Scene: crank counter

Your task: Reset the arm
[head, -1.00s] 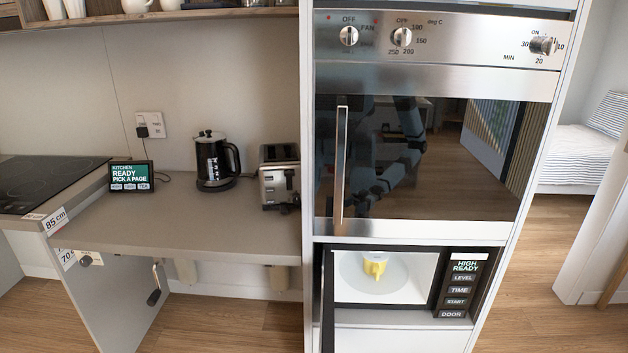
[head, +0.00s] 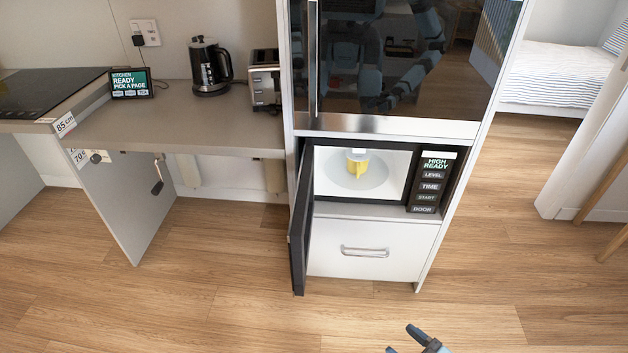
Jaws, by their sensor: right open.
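My right gripper (head: 401,339) shows at the bottom edge of the head view, right of centre. Its blue-tipped fingers are apart and nothing is between them. It is over the wooden floor, in front of the tall oven cabinet and apart from it. The rest of my right arm is cut off by the frame edge. My left gripper is not in view.
The microwave door (head: 301,225) stands open towards me. A yellow cup (head: 357,168) is inside the microwave. A closed drawer (head: 365,251) is below. A counter (head: 180,115) with a kettle (head: 209,68) stands left. The wooden floor (head: 200,300) in front is clear.

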